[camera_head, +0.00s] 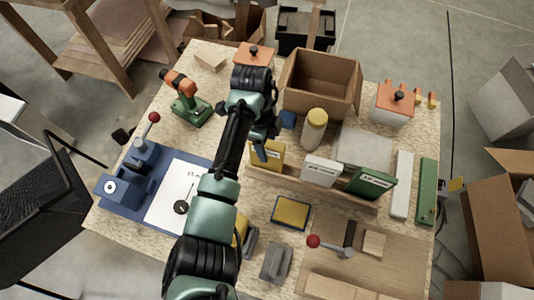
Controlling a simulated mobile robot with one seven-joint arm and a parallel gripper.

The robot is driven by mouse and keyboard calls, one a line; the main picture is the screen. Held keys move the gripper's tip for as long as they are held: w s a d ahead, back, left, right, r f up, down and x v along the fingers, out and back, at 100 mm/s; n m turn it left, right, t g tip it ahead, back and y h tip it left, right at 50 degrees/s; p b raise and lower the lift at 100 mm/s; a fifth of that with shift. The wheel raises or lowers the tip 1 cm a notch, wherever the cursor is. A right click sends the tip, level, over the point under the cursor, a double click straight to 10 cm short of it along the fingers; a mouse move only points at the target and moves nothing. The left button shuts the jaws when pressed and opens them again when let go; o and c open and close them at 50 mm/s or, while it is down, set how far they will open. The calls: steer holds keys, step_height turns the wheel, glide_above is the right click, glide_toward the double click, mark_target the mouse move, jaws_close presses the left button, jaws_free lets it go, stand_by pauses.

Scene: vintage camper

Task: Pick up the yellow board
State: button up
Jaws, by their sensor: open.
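A flat yellow board (291,212) with a dark border lies on the wooden worktable, right of my arm and in front of the upright boxes. My gripper (263,147) is over the middle of the table, beyond the board and up-left of it in the picture. It is open, beside the yellow upright box (269,157), and no object shows between its fingers. I cannot tell whether it touches that box. The board is apart from the gripper and fully in view.
White (321,171) and green (369,183) boxes stand in a wooden rack behind the board. A grey block (276,262) and a red-knobbed lever (314,241) are near its front. My arm hides part of the left side.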

steer(key=shift+f, duration=0.25)
stand_by(0.3)
jaws_close()
stand_by(1.3)
